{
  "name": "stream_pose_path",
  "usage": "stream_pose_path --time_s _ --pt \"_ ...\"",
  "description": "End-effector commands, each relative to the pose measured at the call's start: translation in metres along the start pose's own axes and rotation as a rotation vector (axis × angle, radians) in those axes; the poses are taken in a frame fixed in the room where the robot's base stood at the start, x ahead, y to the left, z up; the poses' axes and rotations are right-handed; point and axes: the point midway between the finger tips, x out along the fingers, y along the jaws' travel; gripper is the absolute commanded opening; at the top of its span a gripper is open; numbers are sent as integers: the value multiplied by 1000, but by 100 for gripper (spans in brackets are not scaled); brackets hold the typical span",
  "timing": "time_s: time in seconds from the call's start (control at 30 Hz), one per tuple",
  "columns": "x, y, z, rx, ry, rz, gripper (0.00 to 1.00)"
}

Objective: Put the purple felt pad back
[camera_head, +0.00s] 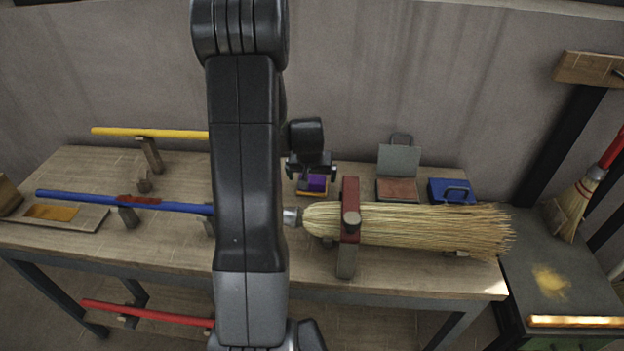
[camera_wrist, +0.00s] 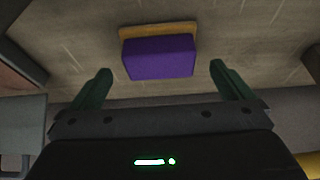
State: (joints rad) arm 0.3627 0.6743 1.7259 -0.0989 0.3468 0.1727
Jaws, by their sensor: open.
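The purple felt pad (camera_head: 317,183) sits on or against a tan-yellow base (camera_head: 312,194) on the bench, behind the broom's neck. In the wrist view the pad (camera_wrist: 160,58) is a plain purple block with the tan base (camera_wrist: 158,28) along its far edge. My gripper (camera_head: 312,173) is above the pad and partly hides it in the head view. In the wrist view its two green fingers stand wide apart, one toward each side of the pad, and the gripper (camera_wrist: 160,70) is empty. The pad shows beyond the fingertips, with no visible contact.
A straw broom (camera_head: 420,226) lies under a red clamp (camera_head: 349,210) in front of the pad. An open grey box (camera_head: 398,160) and a blue box (camera_head: 451,191) stand to the right. A blue handle (camera_head: 90,198) and a yellow handle (camera_head: 140,132) lie left.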

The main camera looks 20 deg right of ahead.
Motion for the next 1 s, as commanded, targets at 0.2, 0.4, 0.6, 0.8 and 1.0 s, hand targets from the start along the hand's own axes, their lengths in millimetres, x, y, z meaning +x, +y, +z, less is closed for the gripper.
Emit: stream_pose_path --time_s 0.2,0.4,0.6,0.8,1.0 --pt "-39 0 -1 1 3 0 100" --pt "-69 0 0 1 2 0 100" --pt "-85 0 0 0 0 0 100" --pt "-89 0 0 0 -1 0 100" --pt "-89 0 0 0 -1 0 100"
